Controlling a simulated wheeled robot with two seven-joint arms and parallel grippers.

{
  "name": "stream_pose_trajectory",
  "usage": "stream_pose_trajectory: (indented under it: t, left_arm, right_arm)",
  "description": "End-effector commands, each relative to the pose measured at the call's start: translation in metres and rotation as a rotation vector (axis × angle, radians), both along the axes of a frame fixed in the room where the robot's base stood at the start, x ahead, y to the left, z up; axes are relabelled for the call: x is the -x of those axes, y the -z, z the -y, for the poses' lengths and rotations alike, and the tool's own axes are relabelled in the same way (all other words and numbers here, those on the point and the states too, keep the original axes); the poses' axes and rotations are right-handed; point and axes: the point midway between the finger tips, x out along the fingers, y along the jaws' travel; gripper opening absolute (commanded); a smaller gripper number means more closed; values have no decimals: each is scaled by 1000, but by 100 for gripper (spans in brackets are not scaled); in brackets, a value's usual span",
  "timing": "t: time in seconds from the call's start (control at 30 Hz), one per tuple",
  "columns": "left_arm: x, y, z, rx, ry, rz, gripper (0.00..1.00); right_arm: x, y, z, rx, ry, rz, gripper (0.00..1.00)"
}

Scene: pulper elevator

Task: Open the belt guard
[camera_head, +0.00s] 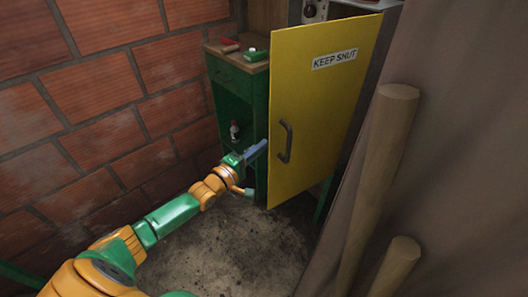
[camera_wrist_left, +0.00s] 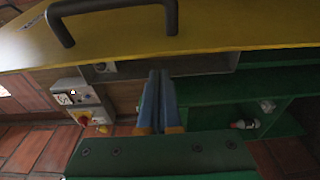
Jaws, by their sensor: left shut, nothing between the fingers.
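The belt guard is a yellow panel (camera_head: 315,110) with a "KEEP SHUT" label and a dark bar handle (camera_head: 285,142). It stands out at an angle from a grey housing behind it. In the left wrist view the panel (camera_wrist_left: 225,28) and its handle (camera_wrist_left: 75,18) cross the top. My left gripper (camera_head: 262,146) is shut and empty at the panel's left edge, left of the handle. Its blue fingertips (camera_wrist_left: 159,74) point at that edge in the left wrist view; I cannot tell whether they touch it. My right gripper is not in view.
A green cabinet (camera_head: 240,95) with a bottle (camera_head: 234,131) on its shelf stands left of the panel, against a brick wall (camera_head: 90,100). Wooden poles (camera_head: 380,170) and a brown surface close off the right. Bare floor (camera_head: 245,245) lies below.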

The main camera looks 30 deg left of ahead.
Motion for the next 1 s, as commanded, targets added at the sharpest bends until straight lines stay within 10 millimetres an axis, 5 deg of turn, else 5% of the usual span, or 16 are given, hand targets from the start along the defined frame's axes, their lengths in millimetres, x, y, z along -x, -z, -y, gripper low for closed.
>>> stream_pose_trajectory:
  t: [0.1,0.67,0.83,1.0]
  left_arm:
    - [8,-6,13,5,0,-1,0]
    - [15,-7,27,6,-17,4,0]
    - [32,-12,57,14,-96,-2,0]
    - [47,-5,94,4,-103,-1,0]
  right_arm:
    - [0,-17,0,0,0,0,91]
    - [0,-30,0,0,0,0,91]
    - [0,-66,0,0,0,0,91]
    - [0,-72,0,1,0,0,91]
